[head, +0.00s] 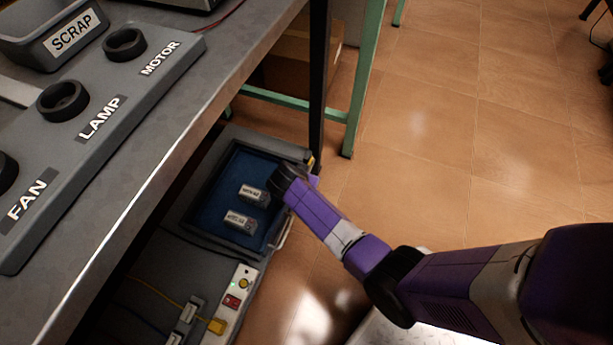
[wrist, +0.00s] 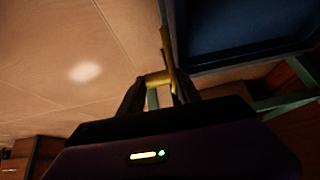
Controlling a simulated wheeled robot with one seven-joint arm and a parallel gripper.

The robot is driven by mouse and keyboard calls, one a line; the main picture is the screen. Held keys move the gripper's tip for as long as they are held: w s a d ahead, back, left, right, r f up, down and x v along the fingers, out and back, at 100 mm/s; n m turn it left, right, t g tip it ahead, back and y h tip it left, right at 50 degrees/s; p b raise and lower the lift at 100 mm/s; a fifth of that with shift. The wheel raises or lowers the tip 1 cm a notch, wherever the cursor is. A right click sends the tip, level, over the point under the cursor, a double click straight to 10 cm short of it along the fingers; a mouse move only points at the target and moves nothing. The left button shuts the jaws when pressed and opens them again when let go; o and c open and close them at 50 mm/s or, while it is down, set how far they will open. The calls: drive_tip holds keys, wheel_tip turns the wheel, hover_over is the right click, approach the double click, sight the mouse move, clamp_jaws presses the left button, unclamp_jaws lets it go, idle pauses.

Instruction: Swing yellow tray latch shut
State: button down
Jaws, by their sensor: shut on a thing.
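The tray (head: 203,217) is a dark, shallow box with a blue lining, on a low grey unit under the bench. Its edge also shows in the wrist view (wrist: 250,62). The yellow latch (wrist: 166,62) stands at the tray's corner in the wrist view. A small bit of yellow (head: 311,161) shows at the tray's far right corner in the head view. My gripper (wrist: 158,82) is shut on the latch, its two dark fingers either side of the yellow piece. In the head view my gripper (head: 284,180) reaches the tray's right edge and hides part of it.
Two small labelled blocks (head: 252,193) (head: 240,222) lie in the tray. A grey bench (head: 215,95) overhangs the tray at left. A dark post (head: 319,90) and a green frame leg (head: 362,80) stand behind. Tiled floor (head: 440,140) at right is clear.

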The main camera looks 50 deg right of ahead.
drive_tip(key=shift+s+a+f, duration=0.25)
drive_tip(key=shift+f, duration=0.35)
drive_tip(key=shift+s+a+f, duration=0.2)
drive_tip(key=shift+s+f, duration=0.05)
drive_tip(key=shift+f, duration=0.3)
drive_tip(key=c, duration=1)
unclamp_jaws()
drive_tip(key=shift+o, duration=0.2)
drive_tip(key=w+p+v, duration=0.1)
drive_tip(key=p+v, duration=0.7)
drive_tip(key=v, duration=0.2)
drive_tip(key=shift+d+r, duration=0.2)
drive_tip(key=shift+d, duration=0.05)
drive_tip(key=p+v, duration=0.3)
drive_tip(key=v, duration=0.4)
drive_tip(key=shift+a+r, duration=0.2)
drive_tip(key=shift+r, duration=0.1)
